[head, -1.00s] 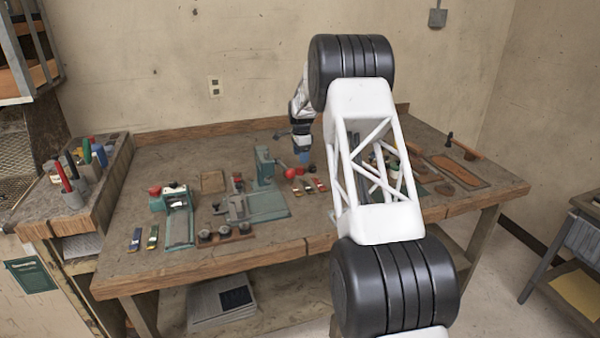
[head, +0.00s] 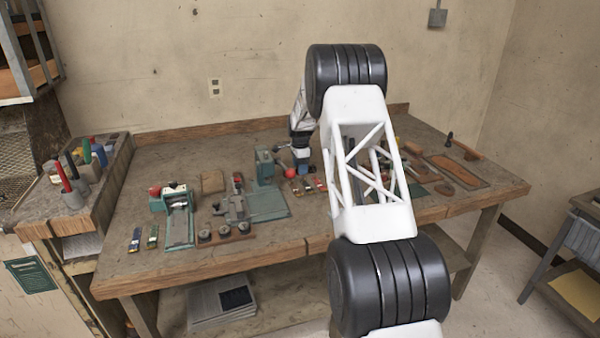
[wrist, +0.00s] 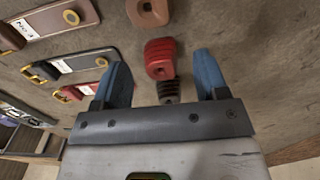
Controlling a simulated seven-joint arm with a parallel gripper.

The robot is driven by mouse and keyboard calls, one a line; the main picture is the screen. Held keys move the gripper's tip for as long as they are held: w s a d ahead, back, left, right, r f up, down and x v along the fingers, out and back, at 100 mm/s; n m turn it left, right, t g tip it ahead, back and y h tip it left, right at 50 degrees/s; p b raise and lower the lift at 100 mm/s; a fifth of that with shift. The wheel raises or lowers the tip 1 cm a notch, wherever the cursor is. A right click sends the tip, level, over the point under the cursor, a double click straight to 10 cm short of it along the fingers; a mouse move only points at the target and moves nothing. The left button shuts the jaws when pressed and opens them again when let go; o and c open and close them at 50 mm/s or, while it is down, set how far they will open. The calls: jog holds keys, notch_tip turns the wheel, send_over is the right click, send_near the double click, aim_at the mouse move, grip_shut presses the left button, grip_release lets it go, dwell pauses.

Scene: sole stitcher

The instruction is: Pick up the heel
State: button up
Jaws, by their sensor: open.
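In the wrist view, three small ridged blocks that look like heels lie in a row: a brown one (wrist: 147,10) at the top edge, a red one (wrist: 160,58) below it, and a dark one (wrist: 168,90) partly hidden by my gripper's front edge. My gripper (wrist: 166,80) is open and empty. Its blue fingertips point down at the table, one on each side of the row, around the red and dark blocks in the picture. I cannot tell the height left above them. In the head view my gripper (head: 303,168) is over the back middle of the workbench.
In the wrist view, several tagged pieces with yellow rings, one a dark piece (wrist: 68,66), lie left of the row. In the head view, a green machine (head: 266,168) stands just left of my gripper on the workbench (head: 130,262). Tools lie at right.

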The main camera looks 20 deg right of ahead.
jog(key=shift+f, duration=0.75)
jog(key=c, duration=1)
jog(key=shift+r, duration=0.1)
jog(key=shift+r, duration=4.95)
